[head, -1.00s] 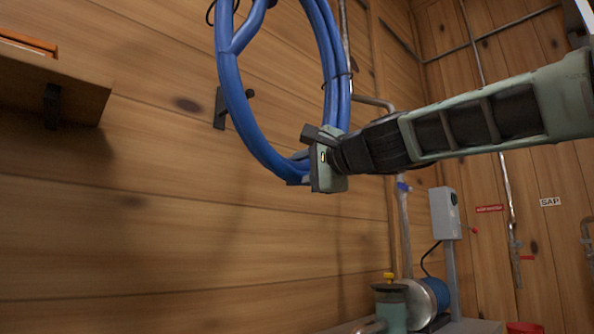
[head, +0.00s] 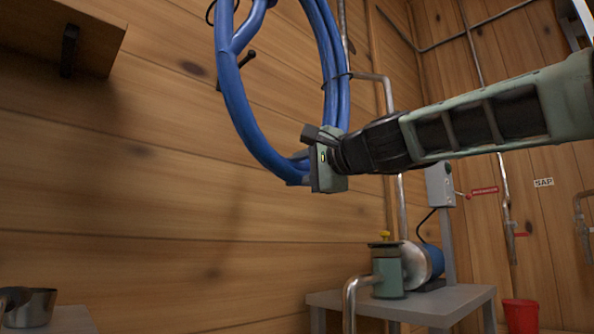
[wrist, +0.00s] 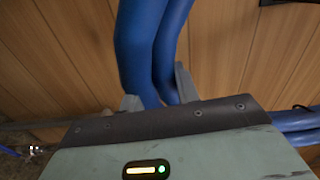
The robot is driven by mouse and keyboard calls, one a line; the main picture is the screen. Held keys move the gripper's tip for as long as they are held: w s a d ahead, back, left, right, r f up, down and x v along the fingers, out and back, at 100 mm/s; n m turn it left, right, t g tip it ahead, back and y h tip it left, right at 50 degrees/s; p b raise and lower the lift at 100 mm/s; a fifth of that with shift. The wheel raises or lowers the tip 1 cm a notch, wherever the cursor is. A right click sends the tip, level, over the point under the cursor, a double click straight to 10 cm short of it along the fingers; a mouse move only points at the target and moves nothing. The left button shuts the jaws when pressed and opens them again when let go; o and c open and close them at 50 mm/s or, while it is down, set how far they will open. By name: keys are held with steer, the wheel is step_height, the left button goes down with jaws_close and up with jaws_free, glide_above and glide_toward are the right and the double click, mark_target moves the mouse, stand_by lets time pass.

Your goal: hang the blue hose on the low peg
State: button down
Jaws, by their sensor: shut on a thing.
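The blue hose (head: 232,100) is a coiled loop hanging in the upper middle of the head view, its top cut off by the frame. My gripper (head: 300,174) is shut on the bottom of the loop. In the wrist view, the blue hose (wrist: 150,45) runs up between the two fingers of my gripper (wrist: 157,92). A dark wall peg (head: 248,59) shows through the loop's opening, and part of its mount is hidden behind the hose's left side. The loop appears in front of this peg, not clearly on it. No other peg is visible.
A grey bench (head: 440,303) with a green and blue pump (head: 390,272) stands low at right. A red bucket (head: 521,315) is beside it. A shelf (head: 85,30) juts out at upper left, and a metal pot (head: 32,306) sits lower left. The plank wall between is clear.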

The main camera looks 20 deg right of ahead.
steer(key=shift+s+f, duration=0.1)
steer(key=shift+f, duration=0.05)
step_height(320, 180, down, 18)
steer(key=b, duration=1.1)
steer(key=shift+s+b, duration=0.15)
steer(key=shift+b, duration=0.15)
stand_by(0.3)
steer(key=shift+d, duration=0.1)
steer(key=shift+x, duration=3)
steer(key=shift+f, duration=0.1)
